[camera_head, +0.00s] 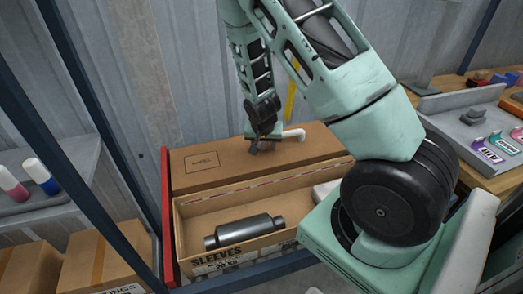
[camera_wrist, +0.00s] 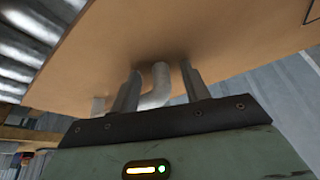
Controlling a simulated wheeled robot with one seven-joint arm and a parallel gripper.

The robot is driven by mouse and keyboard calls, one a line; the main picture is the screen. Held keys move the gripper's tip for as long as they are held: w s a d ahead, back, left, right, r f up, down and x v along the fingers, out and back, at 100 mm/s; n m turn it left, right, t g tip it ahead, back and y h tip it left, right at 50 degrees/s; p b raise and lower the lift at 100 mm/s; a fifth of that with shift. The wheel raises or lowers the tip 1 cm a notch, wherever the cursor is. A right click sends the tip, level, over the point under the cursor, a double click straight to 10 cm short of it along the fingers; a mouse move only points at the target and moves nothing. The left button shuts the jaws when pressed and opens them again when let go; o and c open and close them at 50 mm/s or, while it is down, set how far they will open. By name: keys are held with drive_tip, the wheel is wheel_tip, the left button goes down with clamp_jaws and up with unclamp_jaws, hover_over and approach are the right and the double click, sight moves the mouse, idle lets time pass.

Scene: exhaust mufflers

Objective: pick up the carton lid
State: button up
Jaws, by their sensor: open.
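The carton lid (camera_head: 205,174) is a brown panel with a small printed label, along the back of the open carton (camera_head: 184,222). A pale grey bent pipe-like piece (camera_head: 294,134) shows at its upper edge. My gripper (camera_head: 262,143) is at the lid's upper middle. In the wrist view, the lid (camera_wrist: 220,30) fills the upper part. There my gripper (camera_wrist: 160,86) is open, with a finger on each side of a grey bent piece (camera_wrist: 158,88) that meets the lid. Neither finger clearly touches this piece. The fingertips are close to the lid; contact cannot be told.
A dark muffler (camera_head: 245,230) lies in the carton, marked SLEEVES. A blue shelf post (camera_head: 100,170) stands at left, with closed boxes (camera_head: 95,262) below. A grey tray (camera_head: 470,125) with small coloured items is on the wooden bench at right. My arm hides the carton's right end.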

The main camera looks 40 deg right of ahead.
clamp_jaws()
